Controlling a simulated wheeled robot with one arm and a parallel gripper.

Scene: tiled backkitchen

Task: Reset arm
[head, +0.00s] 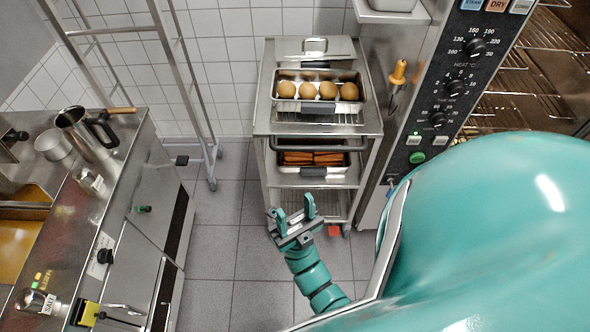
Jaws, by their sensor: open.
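My gripper (295,213) is at the lower middle of the head view, on the end of my green arm. Its two fingers stand apart and nothing is between them. In the picture it lies just below the front of a steel trolley (262,125), over the tiled floor; I cannot tell how close it is to the trolley.
The trolley holds a pan (325,77) of round brown items on top and a pan (295,170) of orange-brown strips below. An oven panel (440,100) stands at right, a steel counter (130,200) at left, a rack (180,60) behind. Floor (215,250) between is clear.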

